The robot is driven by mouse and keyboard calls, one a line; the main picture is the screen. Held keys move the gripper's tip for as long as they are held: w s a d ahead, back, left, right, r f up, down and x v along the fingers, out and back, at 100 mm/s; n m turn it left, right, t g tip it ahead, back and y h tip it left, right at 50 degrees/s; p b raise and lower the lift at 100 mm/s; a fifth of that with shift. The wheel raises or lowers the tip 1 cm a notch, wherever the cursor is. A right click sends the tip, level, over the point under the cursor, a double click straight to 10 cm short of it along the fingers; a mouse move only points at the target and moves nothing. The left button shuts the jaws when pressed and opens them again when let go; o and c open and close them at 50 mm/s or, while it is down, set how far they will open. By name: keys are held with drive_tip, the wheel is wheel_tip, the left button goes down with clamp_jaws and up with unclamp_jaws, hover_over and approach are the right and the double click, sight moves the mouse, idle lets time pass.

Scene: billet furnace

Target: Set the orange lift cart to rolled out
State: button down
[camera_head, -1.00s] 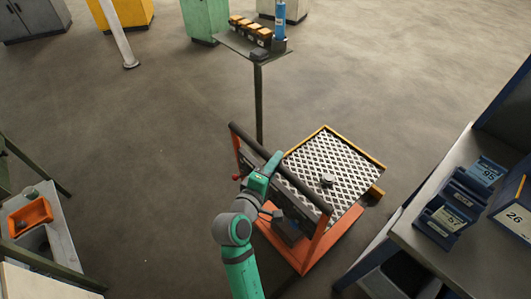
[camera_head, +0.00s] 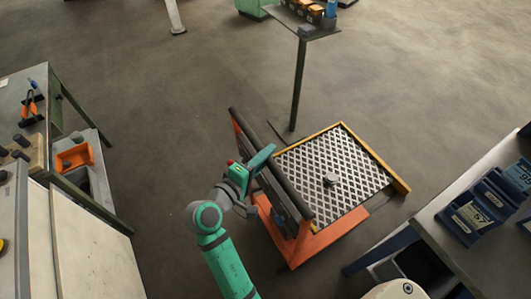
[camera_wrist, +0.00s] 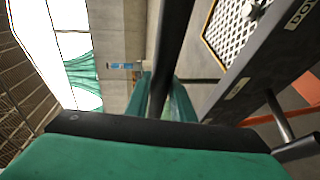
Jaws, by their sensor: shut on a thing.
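The orange lift cart (camera_head: 325,240) stands on the floor in the middle of the head view. It has an orange base frame, a dark push bar (camera_head: 290,188) on its left side and a diamond-patterned deck (camera_head: 313,172) with yellow edges. A small grey round object (camera_head: 331,180) lies on the deck. My green gripper (camera_head: 262,160) is at the push bar and shut on it. In the wrist view the dark bar (camera_wrist: 165,60) runs between my green fingers (camera_wrist: 160,100). The deck (camera_wrist: 232,30) also shows there, at upper right.
A workbench (camera_head: 440,225) with blue bins (camera_head: 475,215) stands close at the right of the cart. A table with a dark post (camera_head: 298,85) stands just beyond it. A bench (camera_head: 90,200) with an orange tray (camera_head: 75,156) is at the left. Open floor lies beyond the cart.

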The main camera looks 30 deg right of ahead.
drive_tip(key=shift+f, duration=0.1)
drive_tip(key=c, duration=1.5)
unclamp_jaws()
drive_tip(key=shift+c, duration=0.2)
drive_tip(key=v, duration=1.1)
drive_tip(key=s+a+f+n+t+y, duration=0.25)
drive_tip(key=a+f+y, duration=0.25)
drive_tip(key=f, duration=0.4)
drive_tip(key=s+a+f+n+t+y, duration=0.2)
drive_tip(key=s+a+f+t+y, duration=0.3)
drive_tip(key=f, duration=0.3)
drive_tip(key=s+a+r+m+t+y, duration=0.1)
drive_tip(key=s+a+r+m+y, duration=0.1)
drive_tip(key=s, duration=0.5)
drive_tip(key=s+a+r+m+t+y, duration=0.1)
drive_tip(key=s+a+r+m+y, duration=0.1)
drive_tip(key=s+r+m, duration=0.2)
drive_tip(key=s+m, duration=0.2)
drive_tip(key=s, duration=0.2)
drive_tip(key=shift+s+a+y, duration=0.3)
drive_tip(key=shift+a+y, duration=0.05)
drive_tip(key=shift+y, duration=0.05)
